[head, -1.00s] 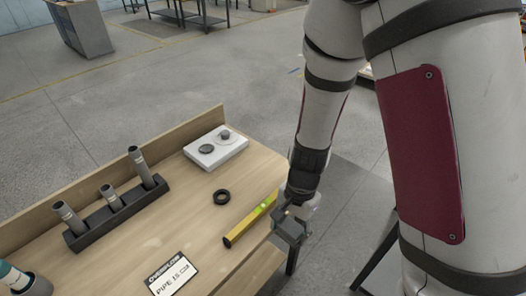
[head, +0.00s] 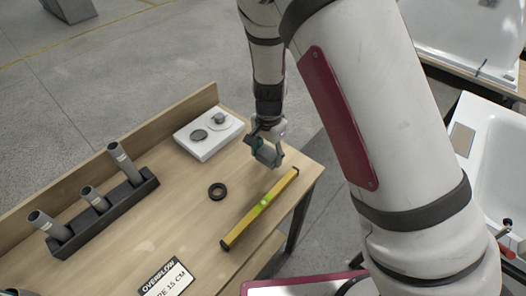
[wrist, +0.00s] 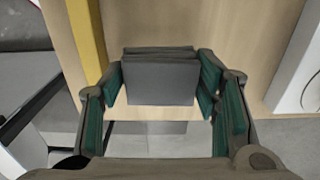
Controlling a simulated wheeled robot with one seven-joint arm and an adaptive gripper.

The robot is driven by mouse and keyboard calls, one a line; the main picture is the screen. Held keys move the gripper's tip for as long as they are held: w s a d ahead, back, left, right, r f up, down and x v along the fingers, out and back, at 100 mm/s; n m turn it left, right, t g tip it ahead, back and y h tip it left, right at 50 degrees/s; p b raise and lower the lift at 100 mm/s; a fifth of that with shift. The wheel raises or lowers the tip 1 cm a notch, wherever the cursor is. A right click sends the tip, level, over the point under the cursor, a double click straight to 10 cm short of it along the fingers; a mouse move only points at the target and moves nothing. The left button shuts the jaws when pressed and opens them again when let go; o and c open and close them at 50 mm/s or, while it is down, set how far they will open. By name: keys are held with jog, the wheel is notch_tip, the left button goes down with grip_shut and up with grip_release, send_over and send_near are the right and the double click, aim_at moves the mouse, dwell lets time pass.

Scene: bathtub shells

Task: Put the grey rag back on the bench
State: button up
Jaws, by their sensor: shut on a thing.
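The grey rag (wrist: 160,82) is a folded, block-like grey piece between the two fingers of my gripper (wrist: 161,88) in the wrist view. My gripper (head: 266,143) is shut on it. In the head view the rag (head: 268,154) shows at the fingertips, at the bench's far right end. The bench (head: 190,222) has a light wood top. The rag is over the wood near its edge; I cannot tell whether it touches the top. It lies between the yellow level (head: 259,208) and the white box (head: 208,134).
A black ring (head: 217,191), a dark rack (head: 103,213) with grey pipes and a sign (head: 167,279) are on the bench. A raised board (head: 120,143) runs along its back edge. White tubs (head: 497,150) stand at right. Bare wood lies between ring and level.

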aim_at(263, 145)
jog(key=w, duration=0.1)
jog(key=w+a, duration=0.1)
jog(key=w, duration=0.1)
jog(key=shift+f, duration=0.15)
jog(key=shift+w+f, duration=0.2)
jog(key=shift+w, duration=0.1)
jog(key=shift+f, duration=1.6)
jog(key=o, duration=1)
